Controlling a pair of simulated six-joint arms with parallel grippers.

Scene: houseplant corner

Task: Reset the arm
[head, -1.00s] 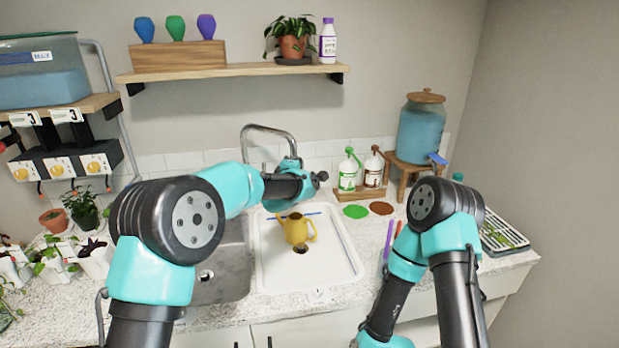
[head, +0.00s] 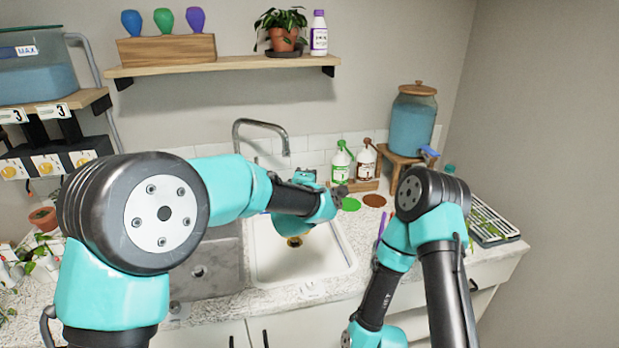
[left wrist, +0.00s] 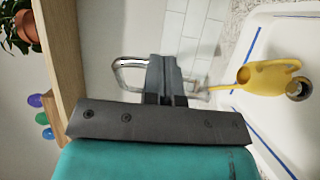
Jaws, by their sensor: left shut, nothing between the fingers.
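My left arm reaches in from the left over the counter. In the left wrist view my left gripper (left wrist: 166,78) is shut and empty, its fingers in front of the faucet's spout and the tiled wall. A yellow watering can (left wrist: 258,77) stands in the white sink basin (left wrist: 302,128), to the right of the fingers and apart from them. In the head view my left wrist covers most of the can, and the left fingertips cannot be made out. My right arm is folded at the right; its gripper is out of the head view.
The faucet (head: 236,137) rises behind the basin. A green-labelled bottle (head: 341,163) and a brown bottle (head: 366,161) stand in a wooden caddy at the back. A blue dispenser (head: 412,124) stands right of them. A wooden shelf (head: 222,69) with a potted plant (head: 281,32) hangs above.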

